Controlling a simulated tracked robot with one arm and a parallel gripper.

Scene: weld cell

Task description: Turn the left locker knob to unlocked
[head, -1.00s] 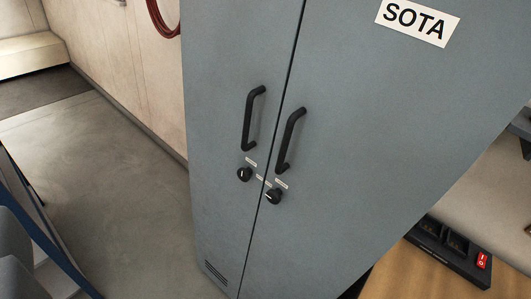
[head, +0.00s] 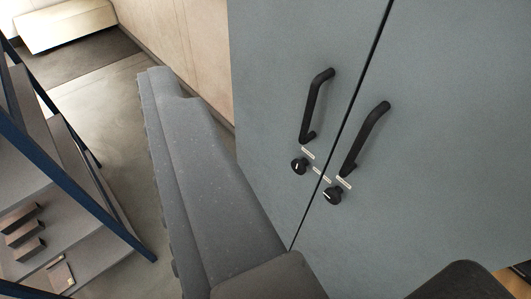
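The left locker knob (head: 299,166) is a round black knob with a short pale mark, low on the left door (head: 275,90), just under that door's black handle (head: 316,105). A similar right knob (head: 332,196) sits under the right handle (head: 365,138). Small pale labels lie beside the knobs, too small to read. The doors are shut with a thin dark seam between them. Dark rounded shapes at the bottom edge may be part of my arm or gripper. No clear pair of fingertips shows, and nothing touches either knob.
A shelf rack with blue posts (head: 85,185) stands at the left, with small brown blocks (head: 24,230) on it. A long grey ridged body, possibly mine, crosses the view left of the locker. Bare floor (head: 110,120) shows between rack and wall.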

